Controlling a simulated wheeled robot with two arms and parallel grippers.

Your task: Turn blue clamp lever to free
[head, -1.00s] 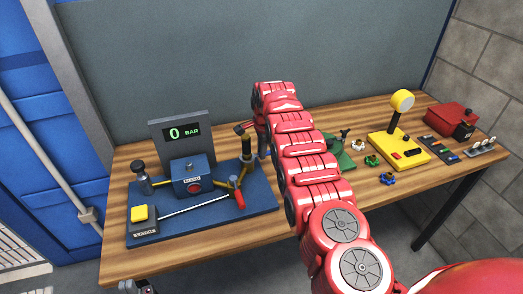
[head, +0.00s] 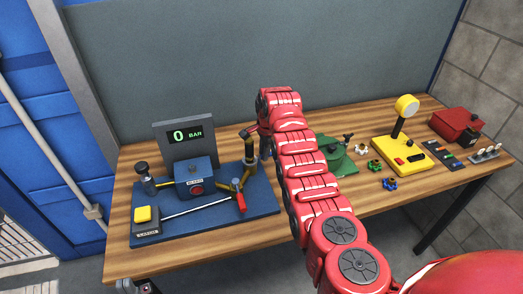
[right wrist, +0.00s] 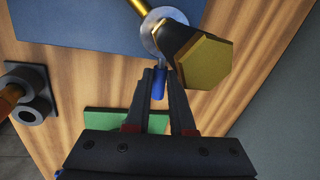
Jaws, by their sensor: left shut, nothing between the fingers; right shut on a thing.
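The blue clamp lever (right wrist: 158,86) shows in the right wrist view as a short blue rod below a grey ring (right wrist: 166,30) and beside a dark fitting with a brass hexagonal end (right wrist: 205,62). My right gripper (right wrist: 158,76) is shut on the lever. My left gripper (head: 139,286) is low at the left, by the table's front edge, shut and empty, partly cut off by the frame.
The plate carries a blue block (head: 196,178), a gauge reading 0 BAR (head: 184,136), a red-handled lever (head: 239,200) and a yellow button (head: 143,214). A green piece (head: 338,155), a yellow stand (head: 402,155) and a red box (head: 457,122) stand further right.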

